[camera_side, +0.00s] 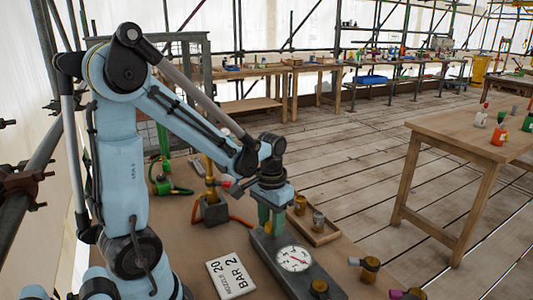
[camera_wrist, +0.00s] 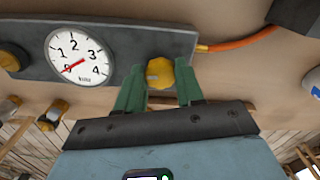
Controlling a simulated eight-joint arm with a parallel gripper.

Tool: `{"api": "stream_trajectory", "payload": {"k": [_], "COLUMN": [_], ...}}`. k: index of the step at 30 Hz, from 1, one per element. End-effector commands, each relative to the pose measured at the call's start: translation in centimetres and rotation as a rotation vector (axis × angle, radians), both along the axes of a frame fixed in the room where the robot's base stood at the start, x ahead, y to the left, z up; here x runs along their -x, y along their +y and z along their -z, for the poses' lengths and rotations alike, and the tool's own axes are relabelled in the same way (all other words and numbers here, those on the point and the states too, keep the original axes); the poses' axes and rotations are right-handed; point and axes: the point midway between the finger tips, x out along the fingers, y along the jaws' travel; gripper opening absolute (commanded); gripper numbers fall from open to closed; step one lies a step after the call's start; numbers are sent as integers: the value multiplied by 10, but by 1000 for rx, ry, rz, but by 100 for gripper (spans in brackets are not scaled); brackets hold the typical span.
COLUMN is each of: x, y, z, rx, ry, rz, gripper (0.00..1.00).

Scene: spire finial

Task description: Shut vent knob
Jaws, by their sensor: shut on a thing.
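The vent knob (camera_wrist: 160,73) is a yellow knob on the grey gauge box (camera_wrist: 120,30), at the end where an orange hose joins in the wrist view. My gripper (camera_wrist: 160,85) has its green fingers on either side of the knob, shut on it. In the side view my gripper (camera_side: 270,225) points down at the far end of the gauge box (camera_side: 283,286), and hides this knob. The white dial (camera_wrist: 79,54) has its red needle towards the low end, lower left in the wrist view. A second brass knob (camera_side: 320,287) sits at the box's near end.
A white card (camera_side: 232,275) reading "NOZZLE 20 BAR 2" lies left of the box. A wooden tray (camera_side: 325,238) with brass fittings stands right of it. Loose fittings (camera_side: 370,268) lie at the front right. A brass valve stand (camera_side: 212,208) is behind my arm.

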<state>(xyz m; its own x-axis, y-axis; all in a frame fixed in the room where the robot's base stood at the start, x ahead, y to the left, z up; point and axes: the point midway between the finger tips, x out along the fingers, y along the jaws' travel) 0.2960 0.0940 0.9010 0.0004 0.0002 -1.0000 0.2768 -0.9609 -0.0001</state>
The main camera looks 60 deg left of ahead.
Motion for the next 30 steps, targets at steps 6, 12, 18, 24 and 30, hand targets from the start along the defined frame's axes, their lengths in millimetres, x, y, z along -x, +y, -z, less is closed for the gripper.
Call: {"api": "stream_trajectory", "payload": {"k": [6, 12, 18, 24, 30], "x": [0, 0, 0, 0, 0], "y": [0, 0, 0, 0, 0], "z": [1, 1, 1, 0, 0], "rx": [1, 1, 1, 0, 0], "ry": [0, 0, 0, 0, 0], "rz": [32, 37, 37, 35, 35], "gripper": [7, 7, 40, 63, 63]}}
